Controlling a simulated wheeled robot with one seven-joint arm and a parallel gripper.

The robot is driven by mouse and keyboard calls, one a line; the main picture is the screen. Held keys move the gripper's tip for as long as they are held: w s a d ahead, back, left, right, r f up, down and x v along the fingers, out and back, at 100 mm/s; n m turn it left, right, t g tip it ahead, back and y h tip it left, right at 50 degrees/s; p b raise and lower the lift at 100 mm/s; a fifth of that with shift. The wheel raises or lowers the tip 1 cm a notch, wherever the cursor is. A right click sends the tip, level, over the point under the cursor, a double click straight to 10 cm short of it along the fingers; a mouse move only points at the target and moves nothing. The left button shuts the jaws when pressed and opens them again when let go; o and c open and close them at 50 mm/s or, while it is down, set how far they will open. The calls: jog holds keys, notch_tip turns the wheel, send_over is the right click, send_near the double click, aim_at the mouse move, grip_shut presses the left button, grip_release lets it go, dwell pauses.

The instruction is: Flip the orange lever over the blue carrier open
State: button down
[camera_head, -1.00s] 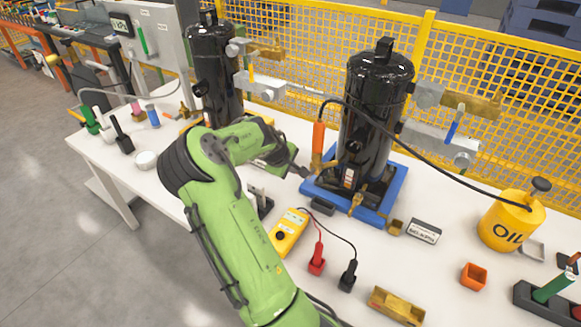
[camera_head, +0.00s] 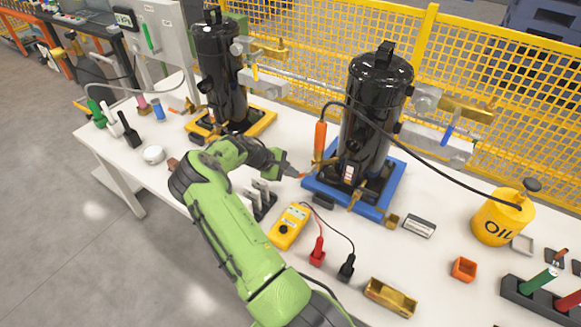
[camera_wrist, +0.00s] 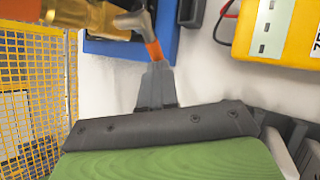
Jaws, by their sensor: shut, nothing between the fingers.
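The blue carrier (camera_head: 375,213) lies on the white table under the right black compressor (camera_head: 376,115); its blue edge also shows in the wrist view (camera_wrist: 166,25). The small orange lever (camera_wrist: 154,50) is at the carrier's left corner, on a grey metal piece beside a brass part. In the head view only a small orange bit of it (camera_head: 303,176) shows. My gripper (camera_wrist: 156,72) is shut and empty, its fingertips right at the lever's end. I cannot tell whether they touch it.
An upright orange handle (camera_head: 320,140) with a black hose stands close by at the carrier's left. A yellow meter (camera_head: 290,226) with leads lies in front. Another compressor stands on a yellow carrier (camera_head: 262,124) at the left. The yellow mesh fence (camera_head: 310,50) is behind.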

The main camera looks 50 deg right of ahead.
jog(key=shift+f, duration=0.25)
jog(key=shift+r+p, duration=0.55)
jog(key=shift+r, duration=0.3)
jog(key=shift+r, duration=0.1)
jog(key=w+a+r+p, duration=0.1)
jog(key=w+a+r, duration=0.1)
jog(key=a, duration=0.1)
jog(key=w+a+r, duration=0.2)
jog(key=w+r, duration=0.1)
jog(key=w+a+r+p, duration=0.1)
jog(key=w+a+r, duration=0.1)
jog(key=w+a, duration=0.1)
jog(key=shift+w+a+r+p, duration=0.1)
jog(key=shift+a+r+p, duration=0.05)
jog(key=shift+a+p, duration=0.2)
